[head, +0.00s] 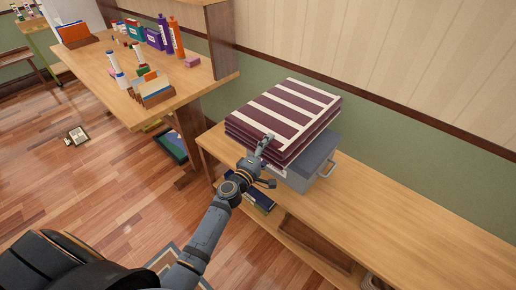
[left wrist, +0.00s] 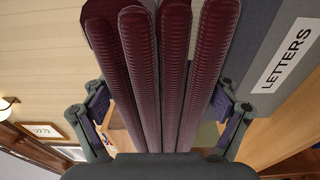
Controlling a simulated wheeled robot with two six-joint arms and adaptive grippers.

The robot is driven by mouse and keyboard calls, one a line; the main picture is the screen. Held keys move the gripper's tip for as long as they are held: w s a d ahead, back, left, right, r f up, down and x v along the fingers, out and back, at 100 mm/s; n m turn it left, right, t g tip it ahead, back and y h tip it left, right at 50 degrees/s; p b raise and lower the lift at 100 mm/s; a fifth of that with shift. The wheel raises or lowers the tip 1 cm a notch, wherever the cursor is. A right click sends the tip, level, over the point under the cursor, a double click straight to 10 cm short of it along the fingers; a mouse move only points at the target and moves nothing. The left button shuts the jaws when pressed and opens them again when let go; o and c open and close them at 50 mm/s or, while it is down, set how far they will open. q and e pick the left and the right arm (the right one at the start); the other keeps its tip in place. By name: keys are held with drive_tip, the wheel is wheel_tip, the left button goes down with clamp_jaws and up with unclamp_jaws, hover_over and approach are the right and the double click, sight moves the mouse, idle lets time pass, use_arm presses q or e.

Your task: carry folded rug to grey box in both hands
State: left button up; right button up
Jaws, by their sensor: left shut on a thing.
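The folded rug (head: 290,112), maroon with cream stripes, is a flat stack of several layers. It lies over the grey box (head: 303,177) and juts past its left side; the box's right part and a metal handle show. Whether the rug's full weight rests on the box I cannot tell. My left gripper (head: 265,162) is shut on the rug's near folded edge. In the left wrist view its jaws (left wrist: 163,112) clasp the layers of the rug (left wrist: 160,60) from both sides. The box (left wrist: 265,75) there bears a LETTERS label. My right gripper is not in view.
The box stands on a low wooden bench (head: 410,212) along the wall, bare to the right. Books (head: 258,198) and a tray (head: 315,245) sit on its lower shelf. A taller table (head: 200,85) with bottles, boxes and books stands left. A small frame lies on the floor (head: 110,180).

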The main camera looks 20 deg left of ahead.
use_arm(q)
drive_tip(key=shift+w+d+f, duration=0.15)
drive_tip(key=shift+w+d, duration=0.2)
drive_tip(key=shift+w, duration=0.25)
drive_tip(key=f+b, duration=0.3)
drive_tip(key=f, duration=0.1)
drive_tip(key=shift+w+d, duration=0.25)
drive_tip(key=shift+w, duration=0.05)
drive_tip(key=o, duration=1.6)
drive_tip(key=shift+s+f, duration=0.2)
drive_tip(key=shift+f, duration=0.2)
drive_tip(key=shift+s+r, duration=0.1)
drive_tip(key=shift+r, duration=0.05)
